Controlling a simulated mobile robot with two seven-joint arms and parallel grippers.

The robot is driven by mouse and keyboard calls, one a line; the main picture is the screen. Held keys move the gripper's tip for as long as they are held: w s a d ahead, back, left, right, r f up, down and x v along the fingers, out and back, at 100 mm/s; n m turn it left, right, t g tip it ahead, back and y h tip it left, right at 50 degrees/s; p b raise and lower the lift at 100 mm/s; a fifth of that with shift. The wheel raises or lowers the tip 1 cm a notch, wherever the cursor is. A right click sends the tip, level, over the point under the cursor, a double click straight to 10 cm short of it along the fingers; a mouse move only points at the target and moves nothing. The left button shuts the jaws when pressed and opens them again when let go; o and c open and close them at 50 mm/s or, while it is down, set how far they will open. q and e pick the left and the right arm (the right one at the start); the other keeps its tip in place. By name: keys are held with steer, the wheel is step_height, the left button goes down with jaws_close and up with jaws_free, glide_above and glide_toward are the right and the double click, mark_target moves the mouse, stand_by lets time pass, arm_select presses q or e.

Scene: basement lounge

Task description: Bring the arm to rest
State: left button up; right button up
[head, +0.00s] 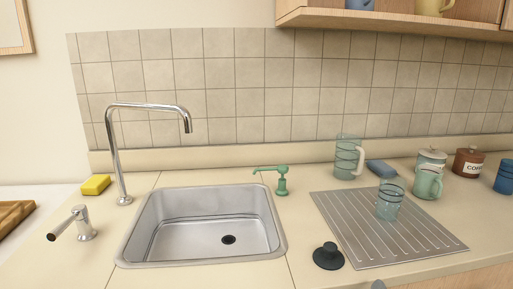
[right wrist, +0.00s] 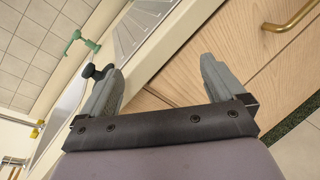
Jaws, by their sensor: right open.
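My right gripper (right wrist: 160,85) shows in the right wrist view with its two grey fingers spread apart and nothing between them. It is in front of the wooden cabinet front (right wrist: 190,75), below the counter edge. In the head view only a small grey piece, possibly part of my right arm, shows at the bottom edge. My left gripper is in neither view.
The counter holds a steel sink (head: 205,245), faucet (head: 118,150), green soap pump (head: 281,182), black stopper (head: 328,256), ribbed drainboard (head: 420,240) with a glass (head: 390,200), and a pitcher (head: 348,158). A brass handle (right wrist: 290,18) sticks out from the cabinet.

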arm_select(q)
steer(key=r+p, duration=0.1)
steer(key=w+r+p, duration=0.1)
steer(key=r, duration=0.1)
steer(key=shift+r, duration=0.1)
arm_select(e)
steer(key=s+a+f+m+g+y, duration=0.2)
steer(key=s+a+f+m, duration=0.2)
steer(key=s+f+m, duration=0.3)
steer(key=s+a+f+m+g+y, duration=0.3)
steer(key=s+f+m, duration=0.4)
steer(key=m, duration=1.1)
step_height(320, 180, down, 4)
steer(key=shift+a+f+y, duration=0.15)
steer(key=shift+a+y, duration=0.15)
steer(key=shift+a, duration=0.6)
